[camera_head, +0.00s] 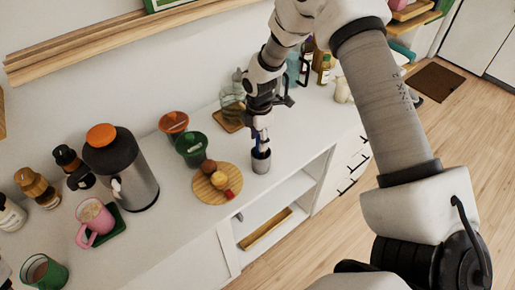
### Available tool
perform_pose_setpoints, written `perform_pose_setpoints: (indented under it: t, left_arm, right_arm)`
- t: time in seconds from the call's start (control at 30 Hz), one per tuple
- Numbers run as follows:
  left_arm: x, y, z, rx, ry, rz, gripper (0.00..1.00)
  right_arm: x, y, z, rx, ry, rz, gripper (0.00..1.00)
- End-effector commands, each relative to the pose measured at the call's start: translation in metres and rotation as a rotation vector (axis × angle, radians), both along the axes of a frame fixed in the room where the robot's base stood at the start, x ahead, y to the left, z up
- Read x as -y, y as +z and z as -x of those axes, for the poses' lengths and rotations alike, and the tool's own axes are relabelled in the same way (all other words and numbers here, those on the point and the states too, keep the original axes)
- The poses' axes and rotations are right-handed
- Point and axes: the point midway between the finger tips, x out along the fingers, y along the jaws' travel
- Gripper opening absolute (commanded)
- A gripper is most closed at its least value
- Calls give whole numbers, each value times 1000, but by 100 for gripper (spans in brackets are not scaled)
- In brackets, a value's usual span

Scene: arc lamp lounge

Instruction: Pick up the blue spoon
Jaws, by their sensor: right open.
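A small grey cup (261,163) stands on the white counter near its front edge. A thin blue piece, which looks like the blue spoon (263,140), stands upright in the cup and rises from its mouth. My right gripper (261,128) points down right above the cup, with its open fingers at the upper part of the spoon. The fingers hide much of the spoon, and I cannot tell whether they touch it. My left gripper is out of view.
A round wooden board (203,190) with small food items lies left of the cup. A large flask (122,170) and pink mug (94,220) are further left. A glass jar (232,100) stands behind my gripper.

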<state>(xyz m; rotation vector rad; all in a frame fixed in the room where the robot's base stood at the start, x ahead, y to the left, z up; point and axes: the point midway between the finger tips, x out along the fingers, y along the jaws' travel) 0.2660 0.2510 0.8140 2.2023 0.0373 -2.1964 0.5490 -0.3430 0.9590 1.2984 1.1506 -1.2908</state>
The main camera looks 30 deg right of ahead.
Motion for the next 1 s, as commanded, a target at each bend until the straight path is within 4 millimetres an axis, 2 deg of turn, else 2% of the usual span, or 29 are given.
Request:
perform_pose_setpoints:
  t: [0.03,0.1,0.2,0.43,0.47,0.5,0.57,0.6,1.0]
  left_arm:
    - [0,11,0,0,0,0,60]
    - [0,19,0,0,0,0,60]
    - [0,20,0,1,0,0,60]
    - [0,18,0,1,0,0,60]
    - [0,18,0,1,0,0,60]
    - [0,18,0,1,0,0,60]
    - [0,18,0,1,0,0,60]
    - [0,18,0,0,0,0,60]
    - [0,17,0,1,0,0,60]
  right_arm:
    - [0,-4,2,-5,0,0,46]
    - [1,-18,2,-5,-1,0,46]
    - [1,-35,1,-2,-1,1,46]
    - [1,-41,1,0,-1,0,46]
    - [1,-41,1,0,-1,0,39]
    - [1,-41,1,0,-1,0,25]
    - [1,-41,1,0,-1,0,4]
    - [1,-41,1,0,-1,0,0]
    - [0,-39,1,0,-1,0,0]
